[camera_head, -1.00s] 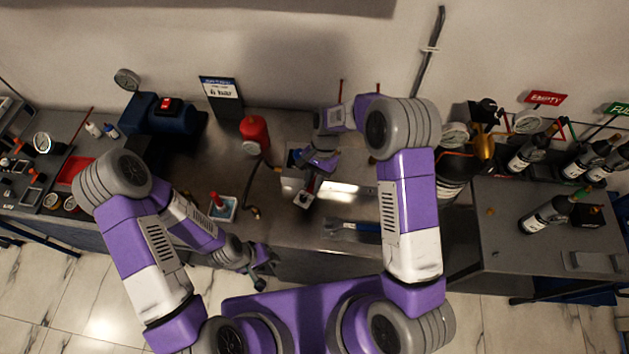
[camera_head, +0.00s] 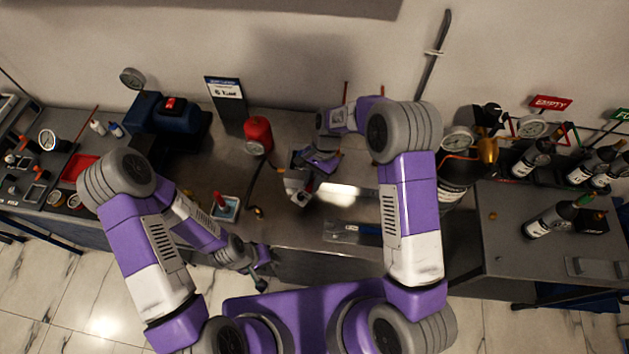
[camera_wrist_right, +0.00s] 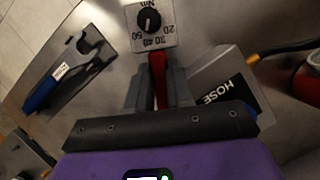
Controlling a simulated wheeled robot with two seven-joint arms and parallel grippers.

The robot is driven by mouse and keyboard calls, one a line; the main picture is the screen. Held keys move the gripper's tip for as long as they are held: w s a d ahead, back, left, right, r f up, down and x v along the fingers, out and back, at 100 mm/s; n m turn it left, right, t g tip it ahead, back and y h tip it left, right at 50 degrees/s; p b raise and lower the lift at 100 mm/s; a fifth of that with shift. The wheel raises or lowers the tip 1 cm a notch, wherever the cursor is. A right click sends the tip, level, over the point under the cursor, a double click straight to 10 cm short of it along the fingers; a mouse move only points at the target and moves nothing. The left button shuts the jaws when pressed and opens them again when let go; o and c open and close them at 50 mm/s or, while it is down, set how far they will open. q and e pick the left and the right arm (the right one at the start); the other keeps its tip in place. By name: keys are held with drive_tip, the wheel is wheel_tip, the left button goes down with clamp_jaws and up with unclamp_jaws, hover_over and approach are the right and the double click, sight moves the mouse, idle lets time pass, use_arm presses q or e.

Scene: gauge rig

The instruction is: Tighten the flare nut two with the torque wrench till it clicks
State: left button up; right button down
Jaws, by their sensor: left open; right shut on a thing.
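My right gripper (camera_head: 302,188) is over the middle of the metal bench. In the right wrist view, it (camera_wrist_right: 158,95) is shut on a red handle (camera_wrist_right: 158,70), which leads to a grey dial plate (camera_wrist_right: 154,22) marked Nm with a black knob. My left gripper (camera_head: 258,281) is open and empty at the bench's front edge. I cannot make out flare nut two.
A card reading HOSE (camera_wrist_right: 222,85) lies beside the right gripper. A red cylinder (camera_head: 257,134) with a gauge and hose stands behind it. A blue pump (camera_head: 172,125) is at the back left.

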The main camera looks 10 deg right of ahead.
sight(304, 196)
drive_tip(key=shift+w+a+m, duration=0.55)
drive_tip(key=shift+a+m, duration=0.05)
idle(0.6)
drive_tip(key=shift+s+d+n, duration=0.75)
drive_tip(key=shift+d+n, duration=0.05)
drive_tip(key=shift+n, duration=0.1)
idle(0.5)
drive_tip(key=shift+s+a, duration=0.1)
drive_tip(key=shift+s+a, duration=1.6)
drive_tip(key=shift+s, duration=0.2)
drive_tip(key=shift+p, duration=0.3)
drive_tip(key=shift+r, duration=0.1)
